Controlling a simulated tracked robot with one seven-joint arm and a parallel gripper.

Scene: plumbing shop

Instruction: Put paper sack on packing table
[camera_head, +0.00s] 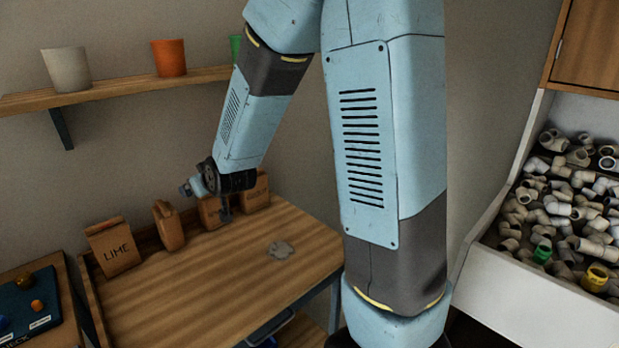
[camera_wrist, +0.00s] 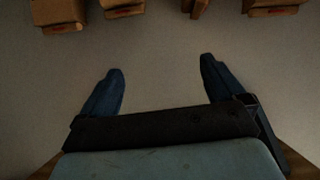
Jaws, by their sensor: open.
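Several brown paper sacks stand along the back of a wooden table (camera_head: 215,270). The leftmost sack (camera_head: 113,247) reads "LIME". Another sack (camera_head: 169,226) stands to its right, then a third sack (camera_head: 209,213) and a fourth sack (camera_head: 256,193), both partly hidden by my wrist. My gripper (camera_head: 225,207) is over the back of this table, near the third sack. In the wrist view my gripper (camera_wrist: 161,68) is open, with nothing between its fingers. Sacks (camera_wrist: 125,8) show along that view's top edge, beyond the fingertips. No label shows which table is the packing table.
A shelf (camera_head: 120,94) with a white pot (camera_head: 67,70) and an orange pot (camera_head: 169,58) is above. A blue board (camera_head: 30,306) is at lower left. A bin of pipe fittings (camera_head: 545,300) is at right.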

